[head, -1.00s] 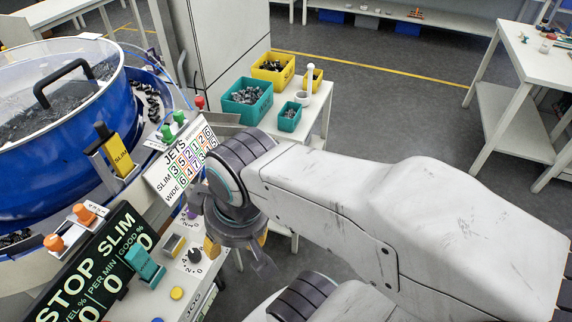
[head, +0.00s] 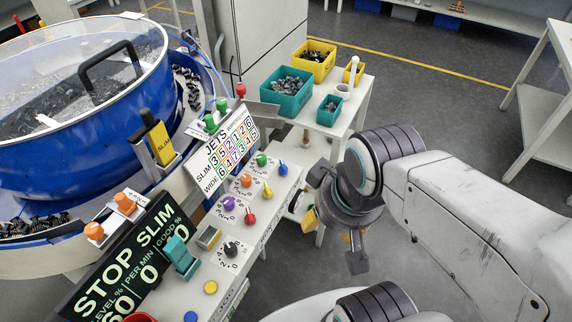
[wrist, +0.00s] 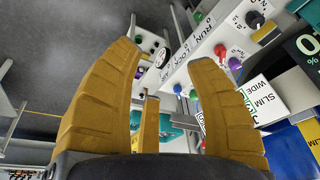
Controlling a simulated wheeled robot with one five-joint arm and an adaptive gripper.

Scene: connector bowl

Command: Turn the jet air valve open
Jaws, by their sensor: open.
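No part is clearly recognisable as the jet air valve. A round white gauge with a dark rim (wrist: 161,58) shows between my fingers in the wrist view, beside the console's front face; small fittings near it are too small to tell apart. In the head view my gripper (head: 333,228) hangs right of the console, apart from it and partly hidden by its own dark body. In the wrist view my gripper (wrist: 175,85) has its ochre fingers spread wide with nothing held; a shorter ochre piece stands between them. The JETS card (head: 226,152) stands behind the console knobs.
The console top holds several coloured knobs, including a purple one (head: 228,203), a red one (head: 250,218) and a black one (head: 231,250). A blue bowl feeder (head: 70,150) stands left. Teal bins (head: 287,92) sit on a small table behind.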

